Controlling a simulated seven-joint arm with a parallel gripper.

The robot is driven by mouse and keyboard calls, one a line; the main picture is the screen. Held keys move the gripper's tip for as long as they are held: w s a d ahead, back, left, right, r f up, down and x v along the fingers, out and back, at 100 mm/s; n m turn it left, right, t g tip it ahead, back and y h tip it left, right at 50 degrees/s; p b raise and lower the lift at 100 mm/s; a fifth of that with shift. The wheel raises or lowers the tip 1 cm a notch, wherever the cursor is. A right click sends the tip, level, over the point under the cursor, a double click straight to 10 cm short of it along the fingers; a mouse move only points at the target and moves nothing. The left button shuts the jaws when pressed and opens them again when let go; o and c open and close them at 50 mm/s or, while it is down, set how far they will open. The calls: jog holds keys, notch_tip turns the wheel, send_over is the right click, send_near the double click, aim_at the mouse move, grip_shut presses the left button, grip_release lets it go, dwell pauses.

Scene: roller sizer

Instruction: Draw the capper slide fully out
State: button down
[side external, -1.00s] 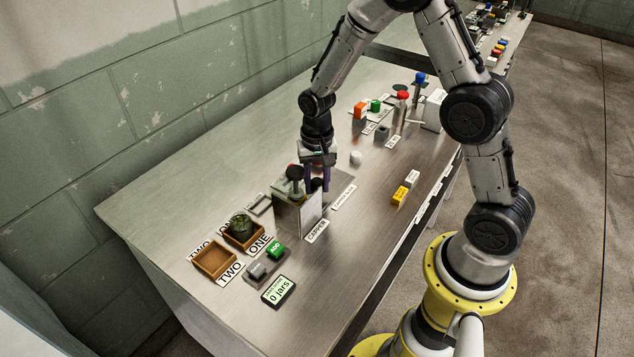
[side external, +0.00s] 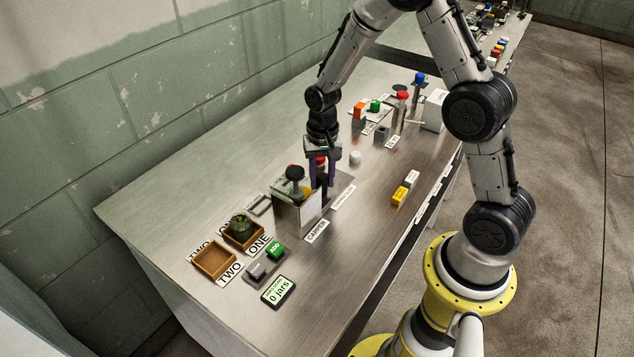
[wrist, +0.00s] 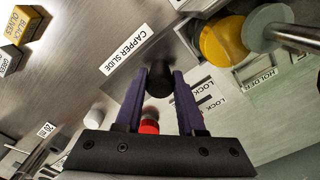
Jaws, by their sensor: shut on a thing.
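The capper (side external: 297,210) is a grey metal box with a black knob on top, standing at the middle of the bench. My gripper (side external: 323,183) points down at its right side. In the wrist view my gripper (wrist: 162,72) has its purple fingers shut on the black slide knob (wrist: 158,82), beside the label CAPPER SLIDE (wrist: 126,49). That label also lies right of the gripper in the side view (side external: 343,196). How far out the slide stands is hard to tell, as the fingers and capper hide much of it.
Wooden trays ONE (side external: 244,240) and TWO (side external: 214,261) stand left of the capper, one with a green jar. A white cylinder (side external: 355,158) stands behind right.

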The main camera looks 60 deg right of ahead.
jog(key=d, duration=0.9)
jog(key=shift+d+r, duration=0.1)
jog(key=shift+d, duration=0.15)
jog(key=c, duration=0.6)
grip_release()
jog(key=shift+o, duration=0.4)
jog(key=shift+a, duration=0.1)
notch_tip(320, 180, up, 14)
